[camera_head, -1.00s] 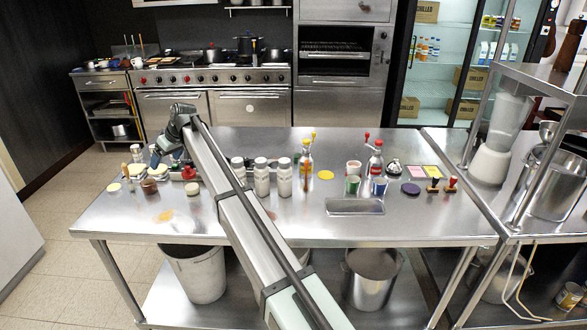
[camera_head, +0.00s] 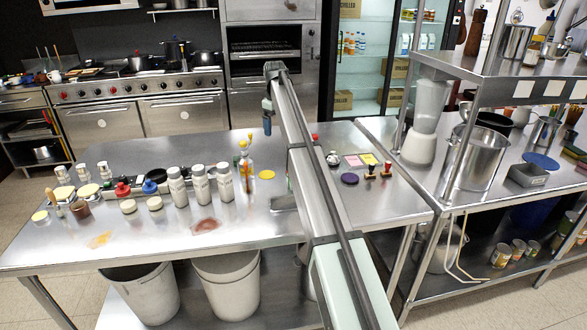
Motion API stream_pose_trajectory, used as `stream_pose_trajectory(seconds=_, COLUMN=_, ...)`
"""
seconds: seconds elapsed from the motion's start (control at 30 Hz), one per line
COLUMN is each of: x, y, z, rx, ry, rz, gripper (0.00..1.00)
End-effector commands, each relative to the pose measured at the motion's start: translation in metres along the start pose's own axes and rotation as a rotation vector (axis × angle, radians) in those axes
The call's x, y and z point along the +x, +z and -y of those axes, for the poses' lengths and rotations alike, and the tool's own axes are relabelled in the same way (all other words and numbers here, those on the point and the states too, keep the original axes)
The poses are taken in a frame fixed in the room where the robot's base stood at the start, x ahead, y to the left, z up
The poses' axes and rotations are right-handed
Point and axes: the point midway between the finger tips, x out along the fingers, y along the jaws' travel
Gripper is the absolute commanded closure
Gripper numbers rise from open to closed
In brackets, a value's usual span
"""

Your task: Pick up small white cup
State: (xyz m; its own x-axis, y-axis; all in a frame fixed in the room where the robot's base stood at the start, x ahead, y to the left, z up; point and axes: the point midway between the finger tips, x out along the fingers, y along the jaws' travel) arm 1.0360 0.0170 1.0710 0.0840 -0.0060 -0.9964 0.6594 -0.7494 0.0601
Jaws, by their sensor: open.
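A small white cup (camera_head: 54,76) stands on the counter left of the stove, at the far left. It is small in the picture and I cannot tell whether it is the task's cup. My gripper (camera_head: 267,124) hangs above the far part of the steel table, behind the bottle with yellow tops, well to the right of that cup. Its jaws are open and nothing shows between them. My arm crosses the right half of the table and hides what lies behind it, including the spot where several small cups showed earlier.
Several white jars (camera_head: 198,184) and a bottle with yellow tops (camera_head: 246,170) stand mid-table. Small jars and lids fill the left. Stamps (camera_head: 371,171) and a purple disc (camera_head: 349,179) lie right of my arm. A shelf rack (camera_head: 478,95) with a blender (camera_head: 425,120) borders the right.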

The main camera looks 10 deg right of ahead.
Motion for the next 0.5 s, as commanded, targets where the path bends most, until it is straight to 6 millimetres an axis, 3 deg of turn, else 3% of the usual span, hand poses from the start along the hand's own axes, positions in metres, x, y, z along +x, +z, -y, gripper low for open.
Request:
stream_pose_trajectory(seconds=0.03, x=0.006, y=0.02, z=-0.01, rx=-0.007, ry=-0.013, rz=0.019, gripper=0.12)
stream_pose_trajectory(seconds=0.1, x=0.012, y=0.039, z=-0.018, rx=-0.028, ry=-0.032, rz=0.037, gripper=0.12)
stream_pose_trajectory(seconds=0.2, x=0.018, y=0.056, z=-0.025, rx=-0.049, ry=-0.052, rz=0.052, gripper=0.12)
stream_pose_trajectory(seconds=0.5, x=0.04, y=0.064, z=-0.025, rx=-0.064, ry=-0.064, rz=0.059, gripper=0.12)
